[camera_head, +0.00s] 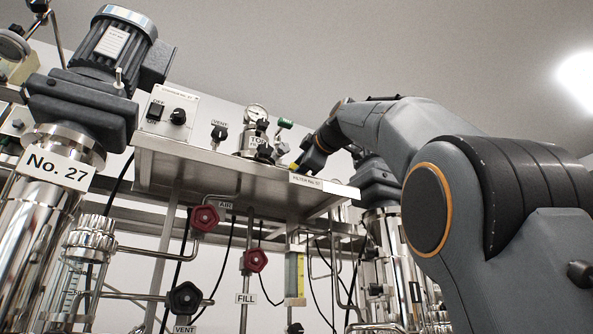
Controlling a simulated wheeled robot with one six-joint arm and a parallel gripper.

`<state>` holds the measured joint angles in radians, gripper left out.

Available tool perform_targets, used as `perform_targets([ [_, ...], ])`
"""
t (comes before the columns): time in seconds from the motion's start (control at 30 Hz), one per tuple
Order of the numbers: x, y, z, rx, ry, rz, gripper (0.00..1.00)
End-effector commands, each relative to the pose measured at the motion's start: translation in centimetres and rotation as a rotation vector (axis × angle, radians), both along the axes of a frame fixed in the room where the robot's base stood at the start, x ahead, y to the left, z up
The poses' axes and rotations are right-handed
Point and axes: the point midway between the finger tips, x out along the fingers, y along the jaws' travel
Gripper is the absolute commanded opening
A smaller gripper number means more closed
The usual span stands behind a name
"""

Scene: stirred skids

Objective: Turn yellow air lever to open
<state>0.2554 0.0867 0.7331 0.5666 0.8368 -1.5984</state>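My arm reaches in from the right, and my gripper (300,165) is at the steel shelf's front edge, small and partly merged with dark fittings. A small yellow piece (294,167) shows right at the gripper's end; it may be the yellow lever, but its shape and angle are too small to tell. I cannot tell whether the gripper touches it, or whether the fingers are open or shut. An "AIR" label (226,205) sits below the shelf beside a red valve knob (204,218).
The steel shelf (170,150) carries a switch box (167,112), a pressure gauge (256,113) and a green handle (285,123). A motor column marked "No. 27" (57,168) stands left. Another red knob (255,260), a black knob (185,298) and pipes hang below.

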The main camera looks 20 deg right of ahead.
Motion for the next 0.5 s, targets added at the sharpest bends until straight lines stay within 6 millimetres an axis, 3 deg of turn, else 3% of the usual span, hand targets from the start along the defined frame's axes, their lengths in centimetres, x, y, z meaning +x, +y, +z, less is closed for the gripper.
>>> perform_targets([
  [0.3,-0.3,-0.1,0.0,0.0,-0.002,-0.001,0.39],
  [0.5,-2.8,-0.5,0.0,-0.002,-0.002,-0.003,0.39],
])
